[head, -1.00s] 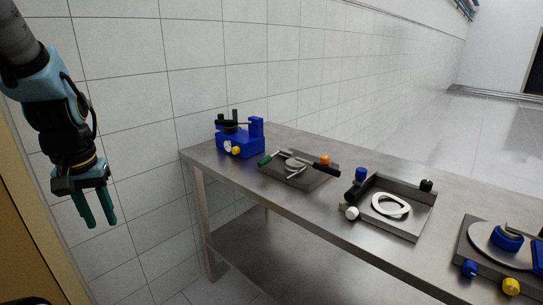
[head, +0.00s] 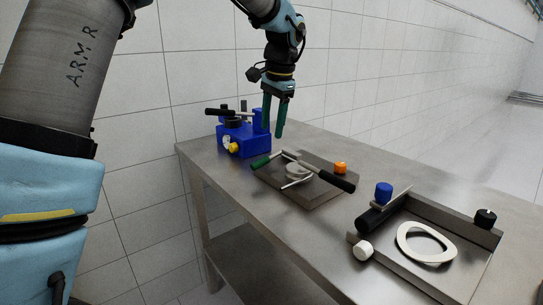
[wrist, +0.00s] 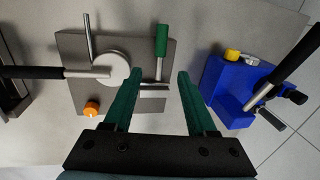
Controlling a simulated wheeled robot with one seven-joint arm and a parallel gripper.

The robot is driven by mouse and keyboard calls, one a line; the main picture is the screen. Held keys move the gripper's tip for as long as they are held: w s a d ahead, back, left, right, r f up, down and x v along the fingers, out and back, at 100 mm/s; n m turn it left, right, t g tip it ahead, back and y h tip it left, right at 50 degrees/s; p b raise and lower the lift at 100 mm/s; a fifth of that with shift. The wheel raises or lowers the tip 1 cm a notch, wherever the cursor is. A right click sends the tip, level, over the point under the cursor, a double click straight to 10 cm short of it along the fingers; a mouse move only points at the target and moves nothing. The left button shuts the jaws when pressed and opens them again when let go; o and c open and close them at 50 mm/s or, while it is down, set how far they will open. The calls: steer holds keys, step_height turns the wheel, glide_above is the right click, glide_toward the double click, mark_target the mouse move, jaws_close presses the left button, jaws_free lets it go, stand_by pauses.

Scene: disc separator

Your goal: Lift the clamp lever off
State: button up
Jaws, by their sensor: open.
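My gripper (head: 273,124) is open and empty, pointing down above the far end of the steel table. In the wrist view its green fingers (wrist: 160,75) are apart, with nothing between them. On a grey plate (wrist: 130,47) is a round pale disc (head: 298,171) with a green-handled lever (head: 261,162) and a black-handled lever (head: 337,181). Beside it stands a blue device (head: 247,139), topped by another black-handled lever (head: 228,113), also at the right in the wrist view (wrist: 299,57). I cannot tell which lever is the clamp lever. My gripper touches none of them.
An orange knob (head: 340,168) stands at the plate's edge. Nearer is a grey tray (head: 450,268) with a white ring (head: 427,243), a blue knob (head: 384,192) and a white knob (head: 363,250). A tiled wall (head: 355,65) runs behind the table.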

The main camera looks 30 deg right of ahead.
mark_target(267, 157)
steer(key=f, duration=0.3)
steer(key=w+f, duration=0.1)
steer(key=f, duration=0.2)
steer(key=f+p, duration=0.1)
steer(key=f, duration=0.2)
steer(key=shift+w+a+f, duration=0.3)
steer(key=shift+w+a, duration=0.05)
steer(key=shift+w, duration=0.05)
steer(key=shift+c, duration=0.4)
jaws_close()
stand_by(0.5)
